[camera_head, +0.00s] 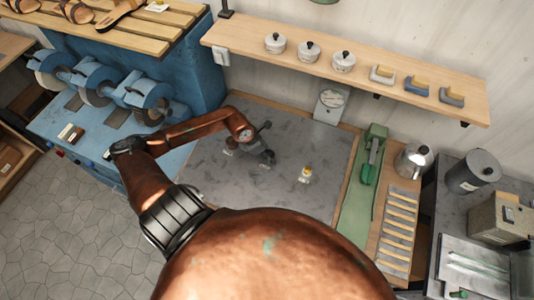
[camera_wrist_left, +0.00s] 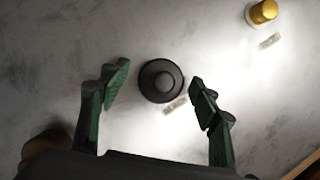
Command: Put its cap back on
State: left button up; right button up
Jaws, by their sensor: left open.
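My left gripper (camera_head: 263,147) is open over the grey work surface (camera_head: 220,183). In the left wrist view a dark round piece (camera_wrist_left: 161,92) with a raised centre lies between its spread fingers (camera_wrist_left: 158,75), seen from above and apart from both. I cannot tell whether it is a cap or a capped container. In the head view the gripper mostly hides that spot. A small white bottle with a yellow-gold top (camera_head: 306,173) stands upright to the right of the gripper; it also shows in the left wrist view (camera_wrist_left: 263,12). My right gripper is out of view.
A wooden shelf (camera_head: 395,72) with several white lidded pots runs above the back. A dial scale (camera_head: 331,102) stands at the back edge. A green tool (camera_head: 369,165) and a metal kettle (camera_head: 413,160) are at the right. Blue grinding machines (camera_head: 100,80) stand at the left.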

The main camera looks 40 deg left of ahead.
pick_arm(q)
jog(key=v, duration=1.2)
jog(key=shift+s, duration=0.1)
